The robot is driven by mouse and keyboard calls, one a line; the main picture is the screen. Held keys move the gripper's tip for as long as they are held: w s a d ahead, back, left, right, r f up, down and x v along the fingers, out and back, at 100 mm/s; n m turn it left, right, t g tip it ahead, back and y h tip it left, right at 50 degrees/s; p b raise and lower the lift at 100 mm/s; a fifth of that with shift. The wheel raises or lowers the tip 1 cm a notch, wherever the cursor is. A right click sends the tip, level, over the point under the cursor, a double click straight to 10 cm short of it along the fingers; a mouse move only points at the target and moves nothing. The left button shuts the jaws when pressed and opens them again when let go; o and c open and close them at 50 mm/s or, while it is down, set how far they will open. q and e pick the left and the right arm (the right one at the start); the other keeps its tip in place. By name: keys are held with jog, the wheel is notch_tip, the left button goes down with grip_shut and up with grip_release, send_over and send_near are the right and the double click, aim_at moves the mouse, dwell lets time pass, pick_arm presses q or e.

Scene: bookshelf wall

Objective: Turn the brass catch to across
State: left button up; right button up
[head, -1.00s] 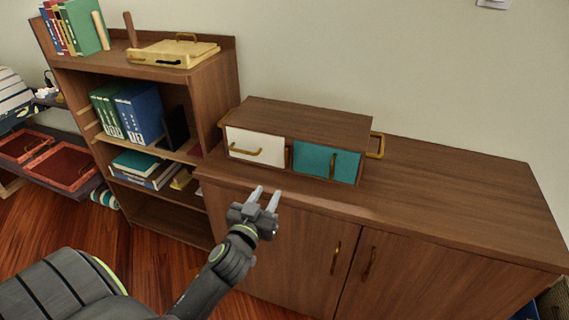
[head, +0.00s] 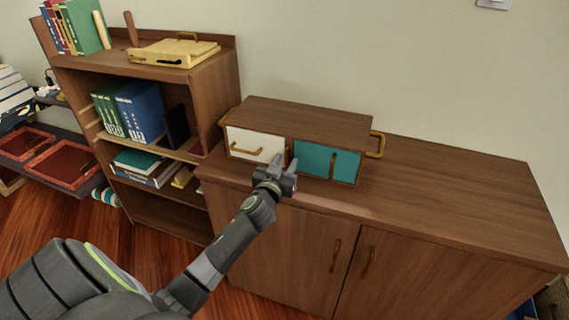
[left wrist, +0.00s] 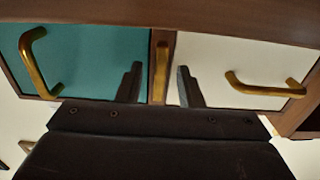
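The brass catch (left wrist: 162,62) is a narrow bar on the wooden divider between a teal front (left wrist: 88,60) and a white front (left wrist: 240,68). It stands upright, in line with the divider. In the head view the wooden cabinet (head: 305,117) sits on the sideboard, its white front (head: 254,145) left and its teal front (head: 326,162) right. My left gripper (head: 285,163) is open in front of the divider. In the left wrist view its fingers (left wrist: 160,70) stand on either side of the catch, with gaps visible. My right gripper is not in view.
The white front has a level brass handle (head: 258,152); the teal front has an upright one (left wrist: 34,62). Brass handles stick out from the cabinet's sides. The sideboard top (head: 450,200) is clear to the right. A bookshelf (head: 228,92) stands at the left.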

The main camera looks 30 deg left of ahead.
pick_arm(q)
jog(key=shift+c, duration=0.2)
grip_shut()
jog(key=shift+m, duration=0.3)
jog(key=m, duration=0.2)
jog(key=shift+m, duration=0.3)
jog(key=m, duration=0.3)
jog(key=shift+a+m+p, duration=0.1)
jog(key=shift+m+p, duration=0.2)
jog(key=shift+m, duration=0.1)
jog(key=m+p, duration=0.1)
jog(key=m, duration=0.4)
jog(key=shift+r, duration=0.1)
jog(key=m+p, duration=0.1)
jog(key=m, duration=0.4)
jog(key=shift+a+m, duration=0.1)
jog(key=shift+m, duration=0.3)
jog(key=shift+s+p, duration=0.1)
jog(key=shift+p, duration=0.2)
